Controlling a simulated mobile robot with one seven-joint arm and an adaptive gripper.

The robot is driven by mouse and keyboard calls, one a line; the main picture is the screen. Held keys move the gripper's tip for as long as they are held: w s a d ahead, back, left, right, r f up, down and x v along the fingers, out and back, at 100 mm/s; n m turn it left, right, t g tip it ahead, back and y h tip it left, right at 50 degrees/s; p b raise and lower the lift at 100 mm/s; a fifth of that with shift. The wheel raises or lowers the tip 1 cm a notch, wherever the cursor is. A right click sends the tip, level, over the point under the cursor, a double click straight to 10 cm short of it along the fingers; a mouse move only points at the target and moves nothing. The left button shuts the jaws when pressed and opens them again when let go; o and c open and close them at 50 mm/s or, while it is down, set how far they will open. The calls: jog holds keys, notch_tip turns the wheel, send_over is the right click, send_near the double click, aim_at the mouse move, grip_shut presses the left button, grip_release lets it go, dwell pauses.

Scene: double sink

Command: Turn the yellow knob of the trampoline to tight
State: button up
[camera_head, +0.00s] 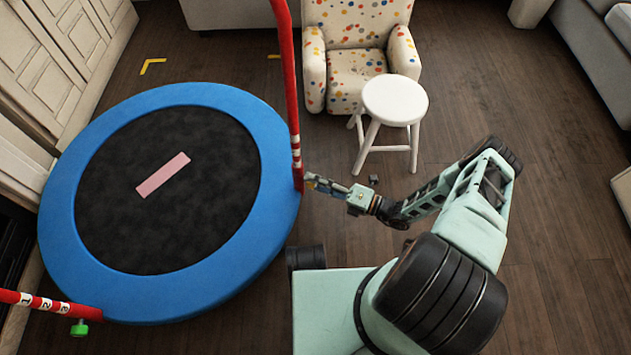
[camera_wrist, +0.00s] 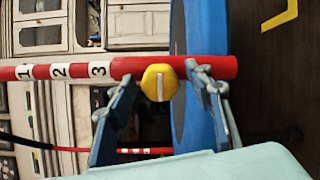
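The trampoline (camera_head: 262,235) has a blue rim, a black mat and red posts. In the wrist view, the yellow knob (camera_wrist: 160,73) sits on a red post (camera_wrist: 222,68) beside the white labels 1, 2 and 3. The pale mark on its face runs up and down in that picture. My gripper (camera_wrist: 161,78) is open, with one blue-grey finger on each side of the knob. The right finger looks closer to the knob than the left; I cannot tell whether either touches. In the head view, my gripper (camera_head: 311,183) is at the right post's lower end, and the knob is not clearly visible.
A green knob (camera_head: 79,328) is on the other red post at the lower left. A pink strip (camera_head: 162,175) lies on the mat. A white stool (camera_head: 395,101) and a spotted armchair (camera_head: 357,60) stand behind my arm. Wooden floor to the right is mostly clear.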

jog(key=v, duration=1.2)
dwell(0.4)
